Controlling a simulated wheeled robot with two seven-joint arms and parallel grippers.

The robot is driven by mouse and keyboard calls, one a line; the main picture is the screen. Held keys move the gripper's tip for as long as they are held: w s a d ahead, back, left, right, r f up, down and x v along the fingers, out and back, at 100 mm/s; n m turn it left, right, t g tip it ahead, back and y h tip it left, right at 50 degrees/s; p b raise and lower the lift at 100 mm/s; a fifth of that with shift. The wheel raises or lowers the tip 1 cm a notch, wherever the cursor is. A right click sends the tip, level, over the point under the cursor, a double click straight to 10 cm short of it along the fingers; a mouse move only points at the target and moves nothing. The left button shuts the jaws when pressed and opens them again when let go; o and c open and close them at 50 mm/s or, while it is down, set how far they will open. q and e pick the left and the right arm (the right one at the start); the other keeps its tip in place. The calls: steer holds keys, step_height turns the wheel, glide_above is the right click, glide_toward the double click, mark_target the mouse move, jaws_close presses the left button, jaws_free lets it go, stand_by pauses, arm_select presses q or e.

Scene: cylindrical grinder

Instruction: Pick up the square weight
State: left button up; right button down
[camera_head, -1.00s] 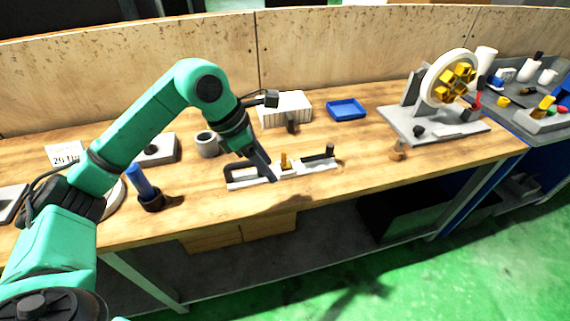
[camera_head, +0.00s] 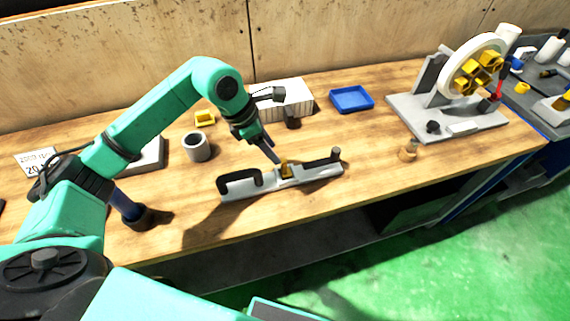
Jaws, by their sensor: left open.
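A small yellow block (camera_head: 286,171), which may be the square weight, sits on a long grey fixture (camera_head: 240,194) with black handles near the front of the workbench. My left gripper (camera_head: 273,155) points down to the right, with its fingertips just behind and above the yellow block. It is open. Its fingers overlap in this view, and I cannot tell whether they touch the block. My right gripper is not in view.
A grey cup (camera_head: 197,147), a yellow piece (camera_head: 205,118), a white ribbed box (camera_head: 287,100) and a blue tray (camera_head: 351,99) stand behind the fixture. A wheel stand (camera_head: 446,121) is at the right.

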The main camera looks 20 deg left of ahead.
mark_target(284, 160)
arm_select(q)
steer(key=x, duration=0.3)
steer(key=shift+r+p, duration=0.1)
steer(key=shift+p, duration=0.25)
steer(key=shift+w+d+f+p, duration=0.3)
steer(key=shift+w+f+p, duration=0.05)
steer(key=shift+f+p, duration=0.25)
steer(key=shift+w+d+f+p, duration=0.3)
steer(key=shift+w+f+p, duration=0.05)
steer(key=shift+f+p, duration=0.25)
steer(key=x, duration=0.2)
steer(key=shift+d+f, duration=0.1)
steer(key=shift+f, duration=0.35)
steer(key=c, duration=0.9)
jaws_close()
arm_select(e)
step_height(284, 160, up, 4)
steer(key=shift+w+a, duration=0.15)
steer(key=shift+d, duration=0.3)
